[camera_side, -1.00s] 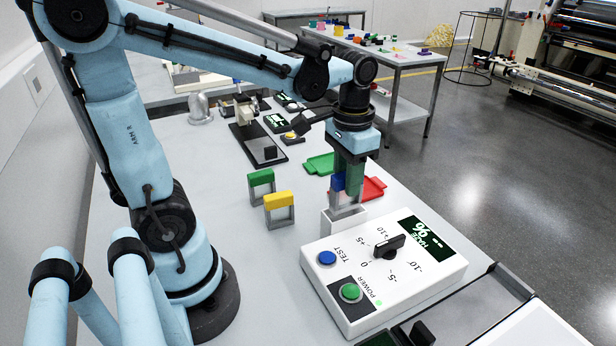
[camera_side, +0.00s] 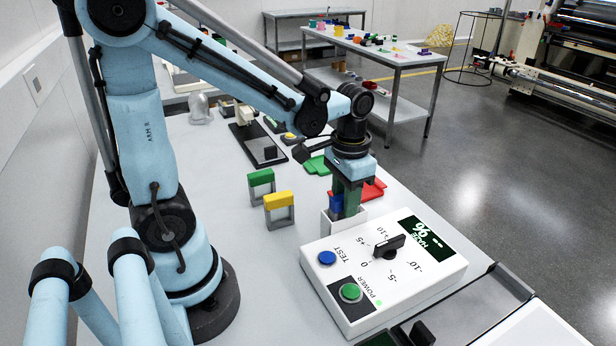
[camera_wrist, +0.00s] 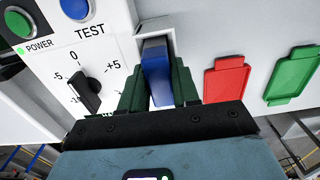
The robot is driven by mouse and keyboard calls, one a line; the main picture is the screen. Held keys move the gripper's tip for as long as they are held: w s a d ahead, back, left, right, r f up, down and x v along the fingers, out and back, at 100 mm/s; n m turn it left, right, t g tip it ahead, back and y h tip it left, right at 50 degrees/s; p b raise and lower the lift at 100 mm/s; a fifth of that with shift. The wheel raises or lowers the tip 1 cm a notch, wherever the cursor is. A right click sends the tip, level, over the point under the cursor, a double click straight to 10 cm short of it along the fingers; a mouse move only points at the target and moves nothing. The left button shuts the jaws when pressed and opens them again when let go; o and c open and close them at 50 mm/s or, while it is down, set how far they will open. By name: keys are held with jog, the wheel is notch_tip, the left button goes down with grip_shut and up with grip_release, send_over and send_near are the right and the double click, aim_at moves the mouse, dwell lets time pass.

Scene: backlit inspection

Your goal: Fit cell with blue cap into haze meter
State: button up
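The cell's blue cap (camera_side: 336,203) is between the green fingers of my gripper (camera_side: 343,207); its body is hidden. In the wrist view the fingers (camera_wrist: 158,88) press on both sides of the blue cap (camera_wrist: 157,72). The white haze meter (camera_side: 418,277) has a white open-topped holder (camera_side: 347,227) at its back end. The cell stands upright in this holder, with its cap around rim level. I cannot tell whether it touches the bottom. The meter (camera_wrist: 108,50) also shows in the wrist view, beside the cap.
A yellow-capped cell (camera_side: 278,201) and a green-capped cell (camera_side: 260,178) stand left of the holder. A red tray (camera_side: 374,189) and a green tray (camera_side: 316,165) lie behind it. A black knob (camera_side: 389,246) rises from the meter. Dark devices stand farther back.

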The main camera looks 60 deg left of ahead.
jog(key=o, duration=0.4)
jog(key=shift+r, duration=0.15)
notch_tip(320, 180, up, 12)
jog(key=t, duration=0.7)
send_over(341, 231)
notch_tip(341, 231, down, 6)
dwell(0.4)
